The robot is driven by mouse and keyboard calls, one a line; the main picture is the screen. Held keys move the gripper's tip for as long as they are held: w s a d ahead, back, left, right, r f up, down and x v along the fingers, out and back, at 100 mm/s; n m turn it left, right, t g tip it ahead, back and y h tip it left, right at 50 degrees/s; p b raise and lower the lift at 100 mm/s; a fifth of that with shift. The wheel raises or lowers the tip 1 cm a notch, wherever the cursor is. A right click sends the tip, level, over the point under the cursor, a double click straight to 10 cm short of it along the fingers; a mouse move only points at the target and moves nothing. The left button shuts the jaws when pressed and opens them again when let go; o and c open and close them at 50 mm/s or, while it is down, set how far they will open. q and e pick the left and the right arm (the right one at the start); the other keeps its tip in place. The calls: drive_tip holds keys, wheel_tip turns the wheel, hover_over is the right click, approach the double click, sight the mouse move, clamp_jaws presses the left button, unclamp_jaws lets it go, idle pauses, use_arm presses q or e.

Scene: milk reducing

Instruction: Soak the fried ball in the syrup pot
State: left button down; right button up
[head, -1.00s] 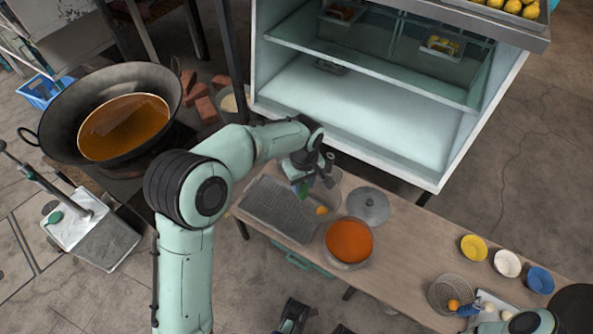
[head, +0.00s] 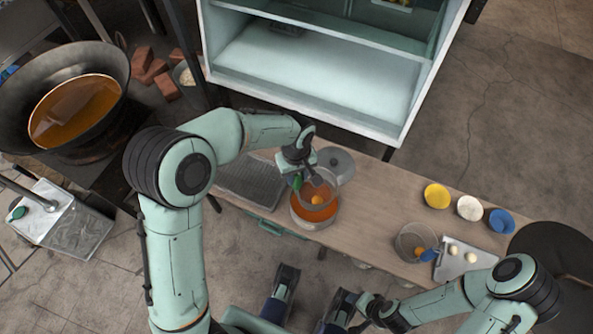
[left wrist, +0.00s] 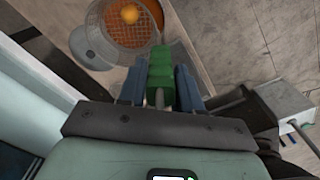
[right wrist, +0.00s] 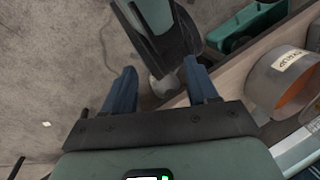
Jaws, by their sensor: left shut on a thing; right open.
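My left gripper (head: 298,178) is shut on the green handle (left wrist: 160,78) of a wire strainer. The strainer's round basket (left wrist: 112,28) is over the syrup pot (head: 300,216), which holds orange syrup. The fried ball (head: 317,199) lies in the basket; it also shows in the left wrist view (left wrist: 130,14). I cannot tell how deep the basket sits in the syrup. My right gripper (right wrist: 160,85) is open and empty, low in front of the table, beside the pot's near side.
A grey lid (head: 336,164) lies behind the pot and a ridged tray (head: 250,184) to its left. Yellow (head: 437,195), white (head: 470,208) and blue bowls (head: 501,221) stand to the right. A second strainer (head: 405,238) holds another ball. A large wok (head: 110,100) stands far left.

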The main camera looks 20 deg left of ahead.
sight(297, 192)
use_arm(q)
wheel_tip(297, 192, down, 7)
drive_tip(key=b, duration=0.4)
drive_tip(key=shift+f, duration=0.2)
use_arm(e)
drive_tip(key=w+d+f+t+h, duration=0.1)
drive_tip(key=w+d+f+t, duration=0.15)
drive_tip(key=w+f, duration=0.35)
use_arm(q)
wheel_tip(297, 192, down, 4)
drive_tip(key=shift+b, duration=1.2)
drive_tip(key=shift+f+b, duration=0.3)
drive_tip(key=shift+f, duration=0.25)
use_arm(e)
drive_tip(key=shift+m+g, duration=0.4)
drive_tip(key=shift+g, duration=0.45)
drive_tip(key=shift+s+d+f, duration=0.35)
drive_tip(key=shift+s+f, duration=0.1)
drive_tip(key=shift+f, duration=0.2)
drive_tip(key=shift+s+d+f, duration=0.35)
drive_tip(key=shift+s+f, duration=0.1)
drive_tip(key=shift+f, duration=0.15)
drive_tip(key=shift+s+d+f, duration=0.35)
drive_tip(key=shift+s+f, duration=0.1)
drive_tip(key=shift+f, duration=0.2)
idle(1.8)
